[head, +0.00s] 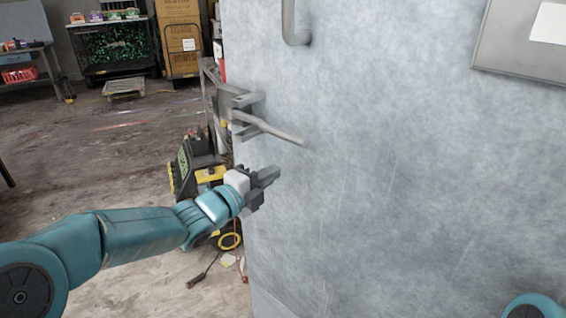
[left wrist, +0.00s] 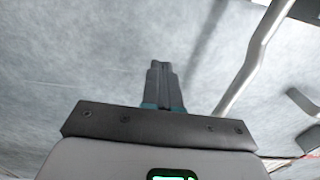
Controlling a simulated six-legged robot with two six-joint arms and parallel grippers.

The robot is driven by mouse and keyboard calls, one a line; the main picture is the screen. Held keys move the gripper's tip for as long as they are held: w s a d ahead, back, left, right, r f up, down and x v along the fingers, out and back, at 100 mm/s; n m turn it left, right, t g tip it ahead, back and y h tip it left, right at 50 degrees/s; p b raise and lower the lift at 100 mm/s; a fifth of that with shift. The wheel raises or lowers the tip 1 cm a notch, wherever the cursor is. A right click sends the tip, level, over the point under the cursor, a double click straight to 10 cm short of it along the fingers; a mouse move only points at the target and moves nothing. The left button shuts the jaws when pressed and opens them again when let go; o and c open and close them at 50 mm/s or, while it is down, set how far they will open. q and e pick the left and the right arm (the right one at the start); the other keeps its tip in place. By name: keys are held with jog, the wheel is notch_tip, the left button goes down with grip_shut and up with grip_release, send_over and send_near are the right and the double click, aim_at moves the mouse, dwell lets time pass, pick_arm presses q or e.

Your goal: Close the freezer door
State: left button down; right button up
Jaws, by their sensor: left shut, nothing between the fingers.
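The freezer door (head: 400,170) is a large pale grey, mottled panel that fills the right of the head view. A metal lever handle (head: 275,129) with a latch bracket sits at its left edge. My left gripper (head: 268,176) is shut and empty, just below the handle and in front of the door's left edge. In the left wrist view the shut fingers (left wrist: 162,80) point at the grey surface, with the handle bar (left wrist: 250,60) to their right. Whether the fingertips touch the door cannot be told. My right gripper is not in view; only a bit of teal arm shows at bottom right.
A black and yellow machine (head: 195,165) stands on the floor behind the door's left edge. Cables lie near it. A shelf unit (head: 115,45) and stacked boxes (head: 180,35) stand at the back. The floor (head: 110,140) at left is mostly clear.

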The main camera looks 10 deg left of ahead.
aim_at(292, 160)
pick_arm(q)
jog(key=x, duration=0.5)
jog(key=shift+a+p, duration=0.1)
jog(key=shift+p, duration=0.3)
